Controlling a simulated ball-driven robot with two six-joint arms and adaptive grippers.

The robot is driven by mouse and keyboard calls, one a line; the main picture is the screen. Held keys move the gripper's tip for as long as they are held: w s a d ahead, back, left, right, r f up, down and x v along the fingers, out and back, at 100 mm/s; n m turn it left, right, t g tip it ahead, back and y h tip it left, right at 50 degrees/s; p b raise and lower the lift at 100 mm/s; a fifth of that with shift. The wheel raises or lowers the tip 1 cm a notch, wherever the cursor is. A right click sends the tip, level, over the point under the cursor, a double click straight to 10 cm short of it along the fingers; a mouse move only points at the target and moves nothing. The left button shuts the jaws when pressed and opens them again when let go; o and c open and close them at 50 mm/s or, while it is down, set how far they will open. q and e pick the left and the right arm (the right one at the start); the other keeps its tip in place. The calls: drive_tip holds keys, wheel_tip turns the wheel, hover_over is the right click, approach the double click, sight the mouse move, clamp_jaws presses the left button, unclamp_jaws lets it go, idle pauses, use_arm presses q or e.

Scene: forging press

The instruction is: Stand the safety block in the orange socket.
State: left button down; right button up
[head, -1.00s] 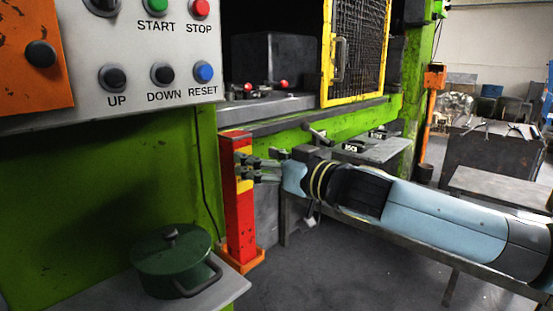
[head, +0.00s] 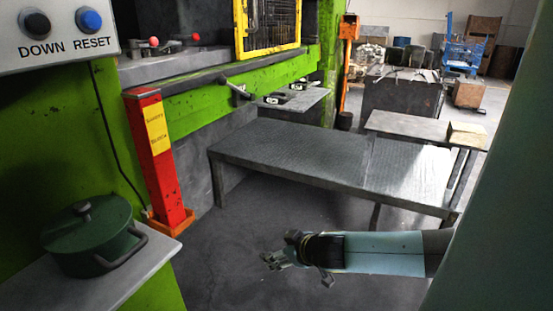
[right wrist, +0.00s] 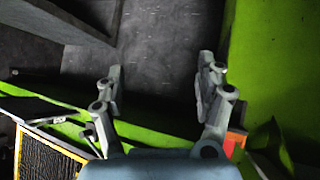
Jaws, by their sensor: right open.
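The safety block (head: 155,160) is a tall red post with a yellow label, against the green press frame in the head view. It stands with its foot in the orange socket (head: 172,223); its slight lean in the picture fits the camera's angle. My right gripper (head: 270,262) is open and empty, apart from the block, to its right and nearer the floor. In the right wrist view its two fingers (right wrist: 160,82) are spread with nothing between them. A red-orange patch shows behind the right finger there. My left gripper is not in view.
A green pot (head: 95,236) sits on a grey shelf (head: 125,285) left of the block. A long metal bench (head: 300,155) stands to the right. A cable hangs beside the block. The floor between the block and my right gripper is clear.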

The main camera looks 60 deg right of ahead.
drive_tip(key=s+a+f+g, duration=0.2)
drive_tip(key=s+a+f, duration=0.1)
drive_tip(key=s+f, duration=0.4)
drive_tip(key=s+a+f+g, duration=0.2)
drive_tip(key=s+f, duration=0.5)
drive_tip(key=f, duration=0.1)
drive_tip(key=s+a+f+g+y, duration=0.1)
drive_tip(key=s+a+f, duration=0.3)
drive_tip(key=s, duration=0.5)
drive_tip(key=s+a+f+n+g+y, duration=0.1)
drive_tip(key=s+a+f+g, duration=0.2)
drive_tip(key=s+a+f, duration=0.2)
drive_tip(key=s+a, duration=0.3)
drive_tip(key=a, duration=0.1)
drive_tip(key=shift+s+a+y, duration=0.2)
drive_tip(key=shift+s+y, duration=0.2)
